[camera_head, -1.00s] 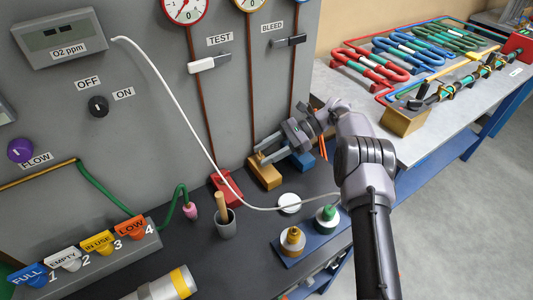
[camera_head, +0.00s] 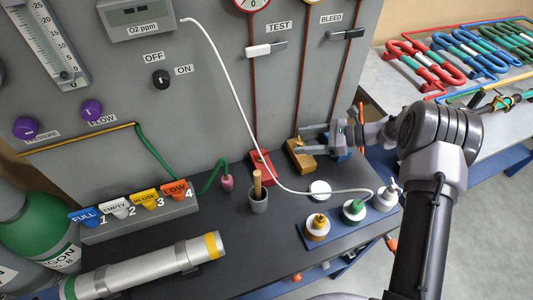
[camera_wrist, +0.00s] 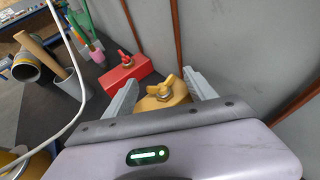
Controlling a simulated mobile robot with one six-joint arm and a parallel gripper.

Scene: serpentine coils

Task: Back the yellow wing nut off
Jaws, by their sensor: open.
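The yellow wing nut (camera_wrist: 170,82) sits on top of a yellow block (camera_wrist: 165,101) at the foot of the grey panel. In the head view the yellow block (camera_head: 300,160) stands between a red block and a blue one. My gripper (camera_wrist: 160,86) is open, with one finger to either side of the wing nut. I see a gap on both sides and no clear contact. In the head view my gripper (camera_head: 302,138) reaches in from the right over the yellow block, and the nut is hard to make out there.
A red block (camera_wrist: 123,77) with its own wing nut stands just left of the yellow one. A blue block (camera_head: 343,154) is close on the right, partly behind my gripper. A white hose (camera_head: 235,115) hangs in front. A grey cup (camera_head: 258,201) stands to the left.

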